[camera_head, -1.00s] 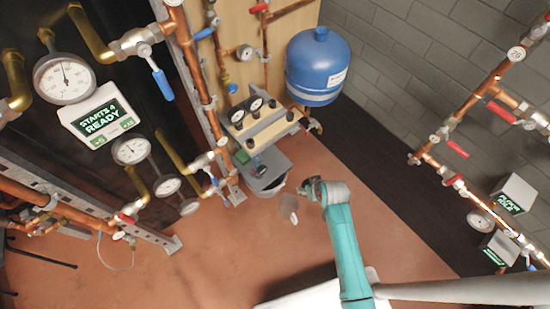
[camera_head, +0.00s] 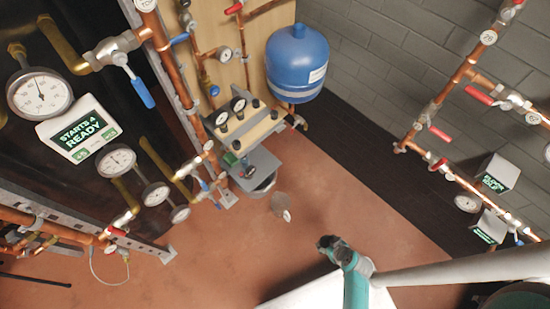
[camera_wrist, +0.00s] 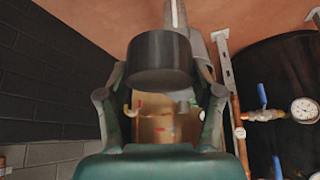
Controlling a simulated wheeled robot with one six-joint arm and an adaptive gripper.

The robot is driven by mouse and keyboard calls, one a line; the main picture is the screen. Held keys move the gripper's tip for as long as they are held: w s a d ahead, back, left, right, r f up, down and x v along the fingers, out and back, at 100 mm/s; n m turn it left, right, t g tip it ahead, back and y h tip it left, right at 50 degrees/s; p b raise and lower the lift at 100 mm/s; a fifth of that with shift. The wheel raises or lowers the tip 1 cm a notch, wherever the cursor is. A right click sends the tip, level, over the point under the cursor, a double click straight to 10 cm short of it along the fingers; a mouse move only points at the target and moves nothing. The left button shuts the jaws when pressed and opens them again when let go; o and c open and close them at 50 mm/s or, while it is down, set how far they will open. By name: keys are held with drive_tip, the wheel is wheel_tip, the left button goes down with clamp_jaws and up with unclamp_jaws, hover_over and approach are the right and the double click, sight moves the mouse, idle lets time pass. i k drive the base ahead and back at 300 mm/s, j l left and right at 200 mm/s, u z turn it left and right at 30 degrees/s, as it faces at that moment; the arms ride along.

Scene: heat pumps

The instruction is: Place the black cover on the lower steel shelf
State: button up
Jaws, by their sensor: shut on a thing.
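The black cover (camera_wrist: 158,62) is a short dark cylinder between the fingers of my gripper (camera_wrist: 160,75) in the wrist view. My gripper is shut on it and holds it clear of the shelf. In the head view only the teal end of my arm (camera_head: 345,258) shows clearly; I cannot make out the cover there. The grey steel shelf (camera_head: 263,160) is the lower ledge on the pipe panel, up and left of my arm. A small dark item and a green item lie at its left part. Free space separates my arm from the shelf.
A ledge with gauges and black knobs (camera_head: 244,128) sits above the shelf. A blue tank (camera_head: 297,62) hangs at upper right of it. A small pale container (camera_head: 282,206) appears over the floor. Copper pipes stand left and right. The reddish floor between is mostly clear.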

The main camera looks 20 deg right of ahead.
sight(265, 163)
drive_tip(key=i, duration=1)
